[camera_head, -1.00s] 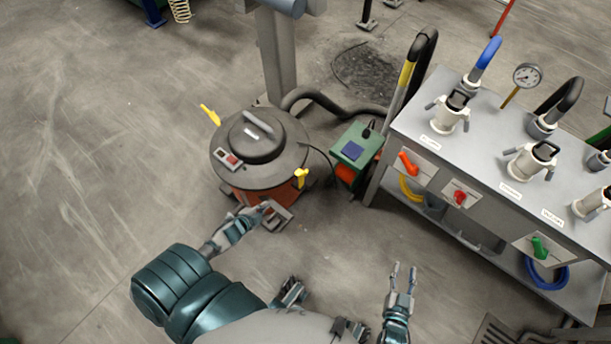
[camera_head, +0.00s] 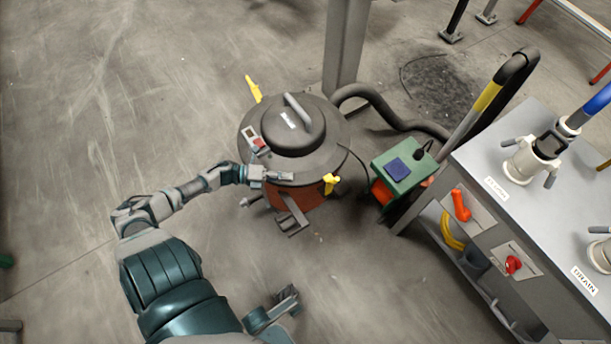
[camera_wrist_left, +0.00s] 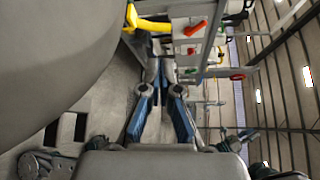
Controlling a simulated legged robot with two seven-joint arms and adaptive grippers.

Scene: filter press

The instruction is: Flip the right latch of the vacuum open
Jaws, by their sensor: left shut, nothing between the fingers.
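The vacuum (camera_head: 325,157) is a round drum with a dark lid and an orange-red body. Its right latch (camera_head: 331,184) is yellow and sits against the lid's rim at the front right. The other yellow latch (camera_head: 253,88), at the back left, sticks outward from the rim. My left gripper (camera_head: 288,176) is shut and empty at the lid's front edge, just left of the right latch. In the left wrist view the fingers (camera_wrist_left: 159,66) point toward the yellow latch (camera_wrist_left: 150,23), with a visible gap in the picture.
A green box (camera_head: 405,165) stands right of the vacuum, near a grey bench (camera_head: 510,215) with valves. A black hose (camera_head: 385,118) runs behind the vacuum, beside a grey post (camera_head: 345,50). The floor to the left is clear.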

